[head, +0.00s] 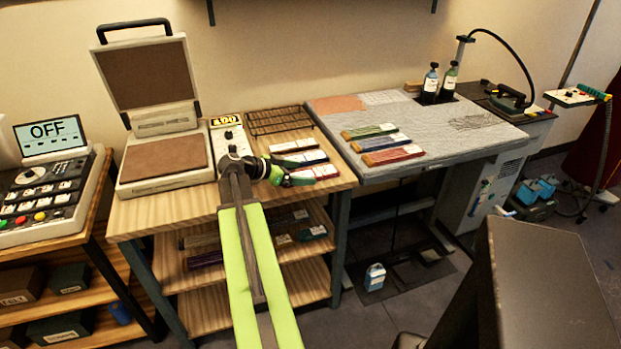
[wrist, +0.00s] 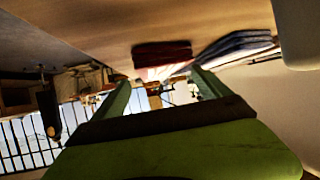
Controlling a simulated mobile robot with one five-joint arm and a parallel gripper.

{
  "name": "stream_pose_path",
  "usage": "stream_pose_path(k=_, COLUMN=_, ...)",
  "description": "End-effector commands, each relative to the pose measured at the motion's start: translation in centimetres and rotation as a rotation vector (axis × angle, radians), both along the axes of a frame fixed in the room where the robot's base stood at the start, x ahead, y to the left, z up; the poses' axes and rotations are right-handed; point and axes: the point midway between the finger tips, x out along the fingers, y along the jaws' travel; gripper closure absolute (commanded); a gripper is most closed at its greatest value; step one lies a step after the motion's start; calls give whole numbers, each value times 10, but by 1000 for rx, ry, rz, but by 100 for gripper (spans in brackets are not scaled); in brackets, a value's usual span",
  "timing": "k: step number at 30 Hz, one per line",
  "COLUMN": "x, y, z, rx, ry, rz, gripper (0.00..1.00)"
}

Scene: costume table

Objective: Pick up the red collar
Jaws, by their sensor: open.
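A flat folded red collar (head: 321,171) with a pale label lies on the wooden table, at the near end of a short row. My gripper (head: 299,177) is low over the table, just left of this collar, pointing right toward it. In the wrist view the red collar (wrist: 161,50) shows beyond the gap between the green fingertips (wrist: 164,80). The fingers are apart with nothing held between them. Whether they touch the collar I cannot tell. Another red folded piece (head: 393,155) lies on the grey-topped table to the right.
A blue folded piece (head: 304,158) and a dark one (head: 294,146) lie behind the collar. A wire rack (head: 278,120) and an open heat press (head: 163,160) stand behind and left. Green (head: 369,131) and blue (head: 380,142) pieces lie on the grey table.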

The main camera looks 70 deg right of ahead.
Motion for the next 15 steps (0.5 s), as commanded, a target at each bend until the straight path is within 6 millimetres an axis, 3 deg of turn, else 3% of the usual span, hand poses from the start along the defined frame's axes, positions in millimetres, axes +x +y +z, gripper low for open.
stream_pose_path(k=4, x=-15, y=-17, z=-13, rx=0, ry=0, rz=-2, gripper=14)
stream_pose_path(k=10, x=-16, y=-18, z=-11, rx=0, ry=0, rz=-1, gripper=14)
stream_pose_path(k=15, x=-16, y=-18, z=-11, rx=0, ry=0, rz=-1, gripper=35)
